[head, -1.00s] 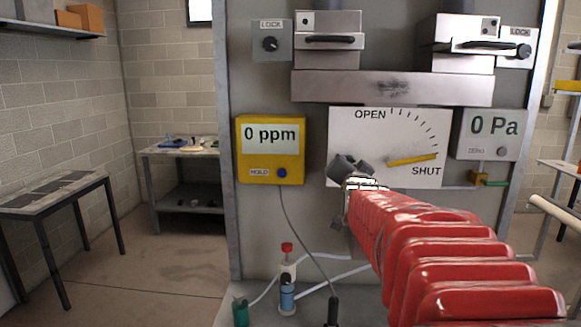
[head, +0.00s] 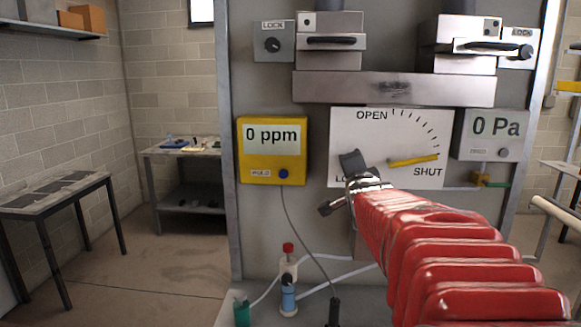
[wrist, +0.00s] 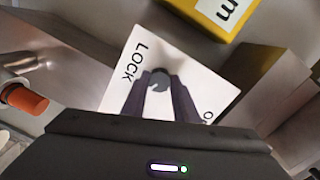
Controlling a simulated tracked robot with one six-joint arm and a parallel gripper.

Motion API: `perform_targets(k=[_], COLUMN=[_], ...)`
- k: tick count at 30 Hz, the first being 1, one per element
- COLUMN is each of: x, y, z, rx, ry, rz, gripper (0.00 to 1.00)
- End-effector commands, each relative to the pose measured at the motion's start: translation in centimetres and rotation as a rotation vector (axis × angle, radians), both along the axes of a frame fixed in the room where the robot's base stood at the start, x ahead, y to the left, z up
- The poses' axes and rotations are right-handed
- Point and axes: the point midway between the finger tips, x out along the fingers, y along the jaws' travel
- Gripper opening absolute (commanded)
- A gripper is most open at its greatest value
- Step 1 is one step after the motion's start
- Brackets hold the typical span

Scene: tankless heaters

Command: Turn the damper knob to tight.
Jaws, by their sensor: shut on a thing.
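The damper dial is a white plate (head: 390,130) on the grey rig, marked OPEN at the top and SHUT at the lower right. Its yellow pointer (head: 413,160) points right, close to SHUT. The LOCK lettering at the plate's lower left is partly hidden by my gripper in the head view and readable in the wrist view. My gripper (head: 342,185) is at that corner, one dark finger above the other. In the wrist view its two fingers are shut on a small round grey knob (wrist: 160,80) beside LOCK. The knob is hidden in the head view.
A yellow meter (head: 272,150) reading 0 ppm is left of the plate; a grey gauge (head: 490,134) reading 0 Pa is right. Below stand a red-capped bottle (head: 288,260), a blue one (head: 288,293) and tubing. Another small LOCK box (head: 272,43) is above.

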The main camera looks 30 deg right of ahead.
Motion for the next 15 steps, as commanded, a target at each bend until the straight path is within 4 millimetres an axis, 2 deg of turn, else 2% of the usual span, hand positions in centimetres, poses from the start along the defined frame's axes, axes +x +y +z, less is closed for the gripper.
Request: perform_targets(k=[12, 13, 15], x=[-0.24, -0.25, -0.22], y=[-0.36, -0.37, -0.33], z=[-0.26, -0.27, -0.27], rx=[0.01, 0.01, 0.01], ry=[0.0, 0.0, 0.0], rz=[-0.007, -0.007, -0.007], gripper=[0.04, 0.29, 0.34])
